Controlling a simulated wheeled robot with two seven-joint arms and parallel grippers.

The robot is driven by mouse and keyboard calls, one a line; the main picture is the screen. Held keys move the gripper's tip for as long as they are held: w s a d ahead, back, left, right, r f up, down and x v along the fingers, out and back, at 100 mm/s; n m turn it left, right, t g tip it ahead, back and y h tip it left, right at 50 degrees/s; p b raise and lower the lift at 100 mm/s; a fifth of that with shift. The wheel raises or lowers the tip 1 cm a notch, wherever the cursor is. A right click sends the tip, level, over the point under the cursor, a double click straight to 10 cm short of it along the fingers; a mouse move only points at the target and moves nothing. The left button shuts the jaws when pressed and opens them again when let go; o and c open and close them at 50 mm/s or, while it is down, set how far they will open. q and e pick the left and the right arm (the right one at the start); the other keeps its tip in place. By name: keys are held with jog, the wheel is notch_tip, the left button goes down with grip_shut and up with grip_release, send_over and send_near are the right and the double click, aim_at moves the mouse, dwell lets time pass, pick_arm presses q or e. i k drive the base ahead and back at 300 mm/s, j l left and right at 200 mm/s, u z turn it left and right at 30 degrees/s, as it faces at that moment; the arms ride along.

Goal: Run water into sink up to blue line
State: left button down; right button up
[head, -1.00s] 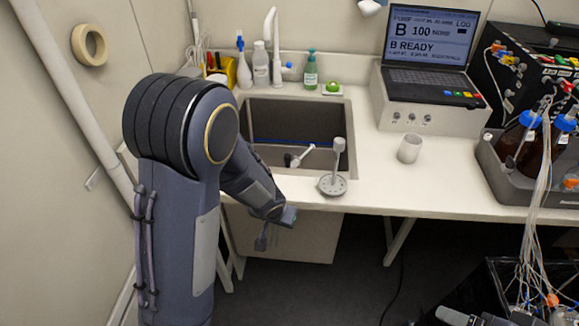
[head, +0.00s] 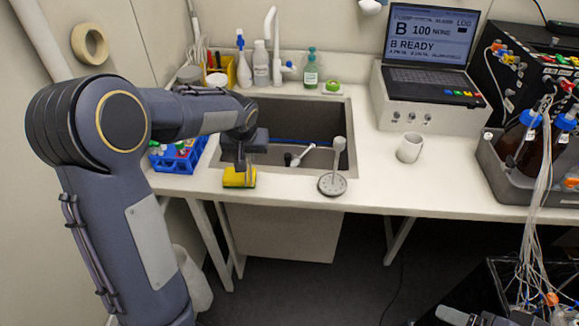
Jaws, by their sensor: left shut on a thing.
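The sink (head: 345,110) is set into the counter, with a blue line (head: 300,141) along its far inner wall. I see no clear water in it. A white tap (head: 270,32) with a blue-tipped lever (head: 287,67) stands behind it. A grey round perforated piece with an upright stem (head: 332,186) stands at the sink's front right edge. My left gripper (head: 241,168) is over the counter's front edge at the sink's left front corner, shut on a yellow and green sponge (head: 238,180).
A blue rack (head: 178,160) is left of the sink, partly behind my arm. Bottles (head: 261,65) and a green-capped bottle (head: 310,72) stand behind the sink. A small white-and-dark object (head: 298,156) lies inside. A white mug (head: 410,148) and laptop (head: 430,60) are right.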

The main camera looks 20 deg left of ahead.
aim_at(276, 159)
jog(key=i, duration=1)
